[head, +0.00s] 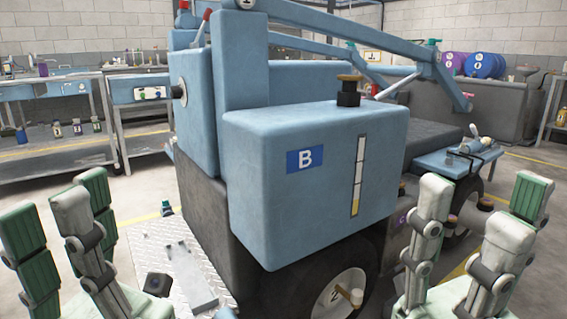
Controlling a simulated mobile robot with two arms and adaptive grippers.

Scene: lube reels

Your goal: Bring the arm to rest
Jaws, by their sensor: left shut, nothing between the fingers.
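My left gripper (58,228) is at the lower left of the head view. It is shut and holds nothing; its fingers, grey with green pads, point up. My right gripper (478,225) is at the lower right. Its fingers also point up and stand apart, with nothing seen between them. Both grippers are in front of a blue machine, one on each side of its tank (316,180) marked B. They look clear of the tank. The lower parts of both grippers are cut off by the frame edge.
The wheeled machine fills the middle, with a front wheel (335,294), a diamond-plate step (163,252) and a side tray (455,163). A black-and-brown cap (349,91) tops the tank. A workbench (58,147) stands at the left.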

